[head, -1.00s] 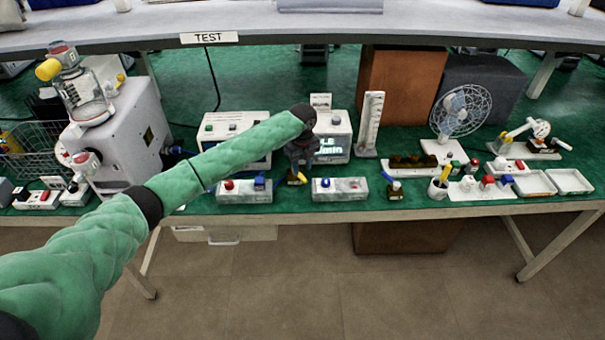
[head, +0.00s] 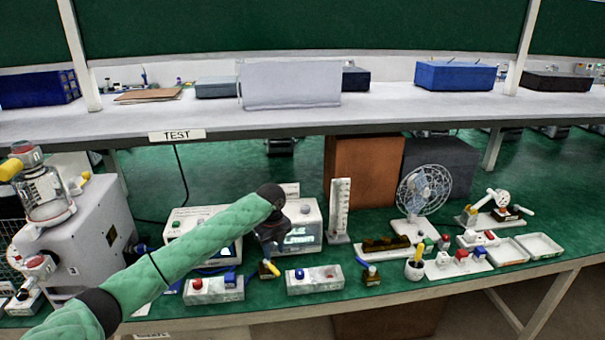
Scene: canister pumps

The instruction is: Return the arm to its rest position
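My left arm, in a green padded sleeve, reaches in from the lower left of the head view. Its dark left gripper (head: 268,262) points down over the bench, between two grey switch boxes. A yellow piece shows at its fingertips; I cannot tell whether the fingers are closed on it. The left switch box (head: 205,291) carries a red button and a blue part. My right gripper is not in view.
The green bench (head: 420,283) holds a white machine with a glass canister (head: 45,194) at left, display units (head: 300,232) behind my gripper, and a fan (head: 424,190), a white gauge (head: 340,210) and trays (head: 540,246) to the right. A shelf marked TEST (head: 177,135) spans above.

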